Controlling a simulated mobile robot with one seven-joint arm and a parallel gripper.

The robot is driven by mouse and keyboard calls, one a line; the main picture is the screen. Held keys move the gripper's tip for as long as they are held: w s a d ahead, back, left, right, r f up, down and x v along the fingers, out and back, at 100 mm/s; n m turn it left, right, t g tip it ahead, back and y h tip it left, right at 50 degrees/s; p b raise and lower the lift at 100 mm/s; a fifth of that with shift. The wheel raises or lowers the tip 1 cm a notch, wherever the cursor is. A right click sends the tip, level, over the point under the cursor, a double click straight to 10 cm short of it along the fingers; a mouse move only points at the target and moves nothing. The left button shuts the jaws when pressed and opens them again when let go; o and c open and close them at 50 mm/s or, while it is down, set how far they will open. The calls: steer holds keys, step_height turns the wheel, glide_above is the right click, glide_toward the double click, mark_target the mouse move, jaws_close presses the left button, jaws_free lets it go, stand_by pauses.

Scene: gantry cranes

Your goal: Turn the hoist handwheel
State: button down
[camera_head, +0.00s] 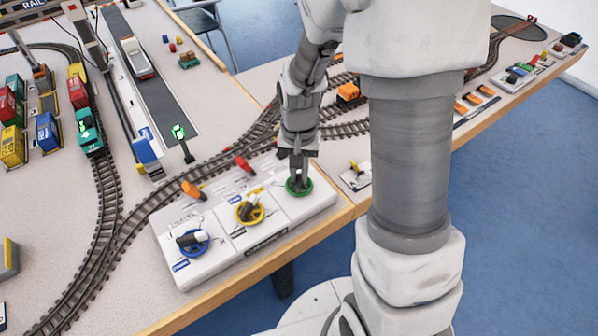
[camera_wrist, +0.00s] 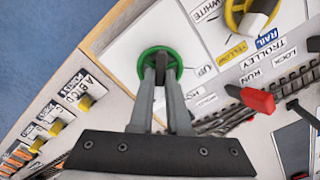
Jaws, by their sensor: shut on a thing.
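The control panel (camera_head: 218,255) is a pale box on the table's front edge with three handwheels. The green handwheel (camera_head: 299,194) is at its right end and has an "UP" label beside it in the wrist view, where its rim (camera_wrist: 160,50) also shows. My gripper (camera_head: 298,178) points down onto this wheel. In the wrist view my gripper (camera_wrist: 160,75) has its fingers closed on the wheel's dark grip, inside the green rim. The fingers hide part of the wheel. The yellow handwheel (camera_head: 243,219) and blue handwheel (camera_head: 181,248) stand to the left, untouched.
An orange lever (camera_head: 192,190) and a red lever (camera_head: 244,164) stand behind the wheels on the panel. Curved track (camera_head: 118,240) runs behind the panel. A small plate with a yellow switch (camera_head: 354,172) lies to the right. A green signal (camera_head: 181,140) stands behind.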

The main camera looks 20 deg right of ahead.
mark_target(299, 177)
steer(key=shift+m, duration=0.5)
steer(key=c, duration=0.9)
jaws_free()
step_height(299, 177, up, 18)
steer(key=p, duration=0.3)
steer(key=shift+f+p, duration=0.25)
steer(key=shift+p, duration=0.15)
